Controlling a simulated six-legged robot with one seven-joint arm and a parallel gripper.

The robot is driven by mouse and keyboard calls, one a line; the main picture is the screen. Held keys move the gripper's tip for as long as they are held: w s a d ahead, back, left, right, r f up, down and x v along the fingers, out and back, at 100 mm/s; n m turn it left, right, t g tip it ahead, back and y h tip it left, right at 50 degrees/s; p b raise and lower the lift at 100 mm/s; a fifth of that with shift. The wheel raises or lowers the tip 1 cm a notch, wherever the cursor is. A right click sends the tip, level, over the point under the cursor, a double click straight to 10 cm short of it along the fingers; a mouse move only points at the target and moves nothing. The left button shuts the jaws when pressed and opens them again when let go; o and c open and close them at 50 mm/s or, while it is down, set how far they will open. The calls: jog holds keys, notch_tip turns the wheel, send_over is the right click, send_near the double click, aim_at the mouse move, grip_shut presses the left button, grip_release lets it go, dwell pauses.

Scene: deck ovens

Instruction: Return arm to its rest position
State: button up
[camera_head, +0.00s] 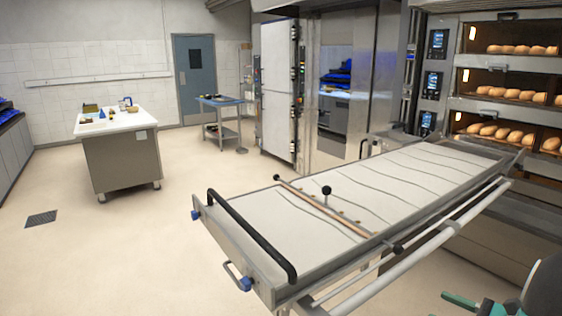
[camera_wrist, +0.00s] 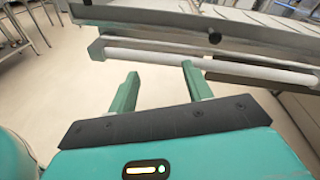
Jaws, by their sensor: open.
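My gripper (camera_wrist: 158,82) shows in the wrist view with its two green fingers apart and nothing between them. Beyond the fingertips is the pale side rail (camera_wrist: 180,60) of the loader table, apart from the fingers as far as I can tell. In the head view a green part of my gripper (camera_head: 462,301) shows at the bottom right corner, below and beside the loader table (camera_head: 240,258). Most of my arm is outside that view.
The loader table has a white cloth bed and a black handle (camera_head: 250,236). Deck ovens (camera_head: 492,88) with several loaves stand at the right. A white-topped worktable (camera_head: 122,160) and a small blue table (camera_head: 222,100) stand further back. The floor (camera_head: 110,245) at left is mostly clear.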

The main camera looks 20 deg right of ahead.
jog(key=w+a+r+n+g+y, duration=0.1)
jog(key=a+n+g, duration=0.5)
jog(key=a, duration=0.6)
jog(key=w+a+r+n+g, duration=0.1)
jog(key=a+r+n+g, duration=0.1)
jog(key=a+n+g, duration=0.65)
jog(key=s+a+r+n+t+h, duration=0.2)
jog(key=a+n+h, duration=0.1)
jog(key=a+n, duration=0.3)
jog(key=s+a+r+n+t+h, duration=0.2)
jog(key=s+a+n+t+h, duration=0.1)
jog(key=a+n, duration=0.3)
jog(key=shift+s+a+n+h, duration=0.15)
jog(key=shift+s+n+h, duration=0.2)
jog(key=shift+n+h, duration=0.35)
